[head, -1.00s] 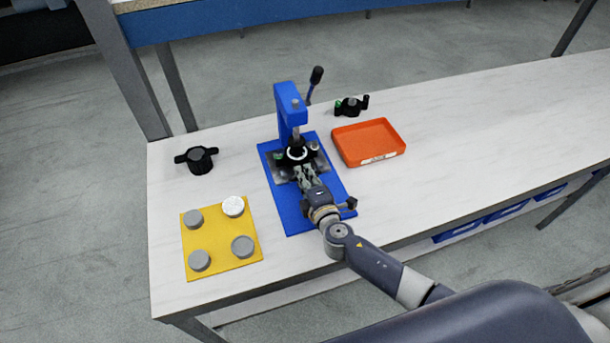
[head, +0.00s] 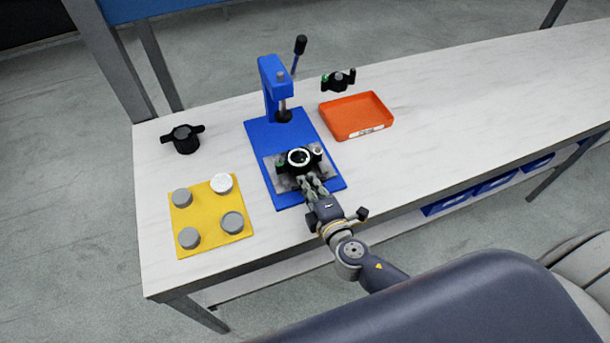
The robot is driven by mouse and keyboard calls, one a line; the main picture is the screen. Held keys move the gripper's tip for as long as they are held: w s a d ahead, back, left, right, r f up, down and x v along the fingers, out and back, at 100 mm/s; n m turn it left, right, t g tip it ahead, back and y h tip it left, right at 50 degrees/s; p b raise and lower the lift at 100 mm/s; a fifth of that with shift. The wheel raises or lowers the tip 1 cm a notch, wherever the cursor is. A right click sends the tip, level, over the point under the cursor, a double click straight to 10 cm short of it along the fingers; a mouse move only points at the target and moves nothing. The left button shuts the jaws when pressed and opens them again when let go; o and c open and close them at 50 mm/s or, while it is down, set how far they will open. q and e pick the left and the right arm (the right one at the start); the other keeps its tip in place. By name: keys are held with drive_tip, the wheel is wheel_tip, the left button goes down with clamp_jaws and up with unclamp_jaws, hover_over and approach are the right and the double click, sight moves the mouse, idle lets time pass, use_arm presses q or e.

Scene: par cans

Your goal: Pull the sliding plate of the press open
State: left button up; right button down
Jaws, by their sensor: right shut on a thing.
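The blue press (head: 270,82) stands on its blue base plate (head: 259,134) near the left part of the table. The grey sliding plate (head: 281,181) lies at the near end of the base, clear of the press column. It carries a black round fixture (head: 298,160) with a white ring. My right gripper (head: 309,181) is shut at the near edge of the sliding plate, and its fingers partly hide what they hold. The left gripper is not in view.
A yellow mat (head: 208,245) with several grey round pieces lies left of the press. A black two-handled part (head: 185,139) sits behind it. An orange tray (head: 357,117) and another black part (head: 339,80) are to the right. The table's right side is clear.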

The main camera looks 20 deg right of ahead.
drive_tip(key=c, duration=2)
unclamp_jaws()
drive_tip(key=shift+o, duration=0.2)
drive_tip(key=v, duration=1.2)
